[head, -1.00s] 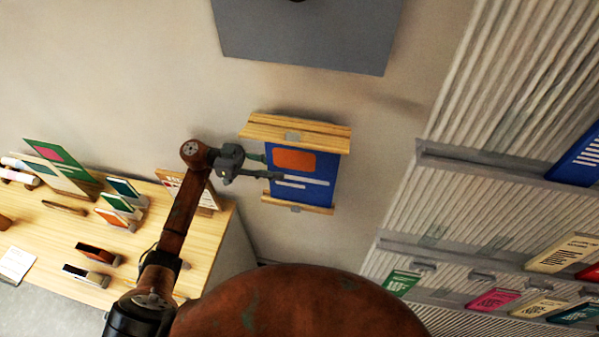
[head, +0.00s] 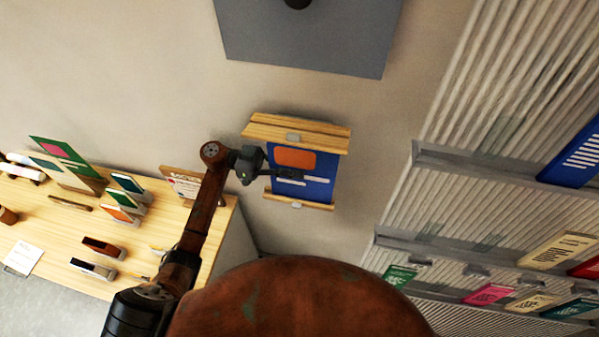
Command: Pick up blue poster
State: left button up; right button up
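The blue poster (head: 318,190) hangs upright on the wall between an upper wooden rail (head: 295,133) and a lower wooden rail (head: 298,201). It has an orange block near its top and pale lines below. My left gripper (head: 298,176) reaches in from the left, and its dark fingers overlap the poster's left and middle part in the head view. The fingers look close together, but whether they grip the poster is unclear. My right gripper is not in view.
A wooden table (head: 60,232) at left holds several small cards, stands and blocks. A grey panel (head: 305,35) is on the wall above. Ribbed shelving (head: 500,200) with several coloured booklets stands at right. Bare wall lies between poster and shelving.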

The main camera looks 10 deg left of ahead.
pick_arm(q)
grip_shut()
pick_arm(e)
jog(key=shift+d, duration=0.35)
pick_arm(q)
jog(key=shift+r, duration=0.1)
